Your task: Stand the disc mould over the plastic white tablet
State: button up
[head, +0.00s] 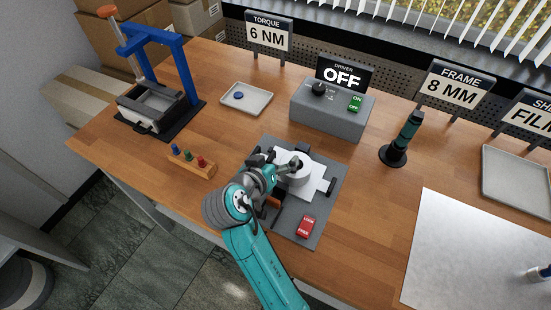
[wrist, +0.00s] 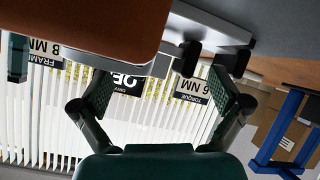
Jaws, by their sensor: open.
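A white round, thick piece (head: 304,173), which looks like the disc mould, is on a flat white square plate (head: 312,191), which looks like the plastic white tablet. Both are on the dark grey mat (head: 327,212). My gripper (head: 284,171) is at the left side of the round piece and partly hides it; I cannot tell whether they touch. In the wrist view my gripper (wrist: 163,92) is open, its two green-padded fingers wide apart with nothing held between them. A pale plate edge (wrist: 160,66) shows near the top there.
Dark clamps (head: 331,187) and a red switch (head: 305,227) are on the mat. The grey driver box (head: 330,112) reads OFF behind it. A blue-framed press (head: 168,50), peg rack (head: 190,166) and green driver (head: 405,135) stand around.

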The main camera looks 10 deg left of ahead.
jog(key=v, duration=1.2)
dwell(0.5)
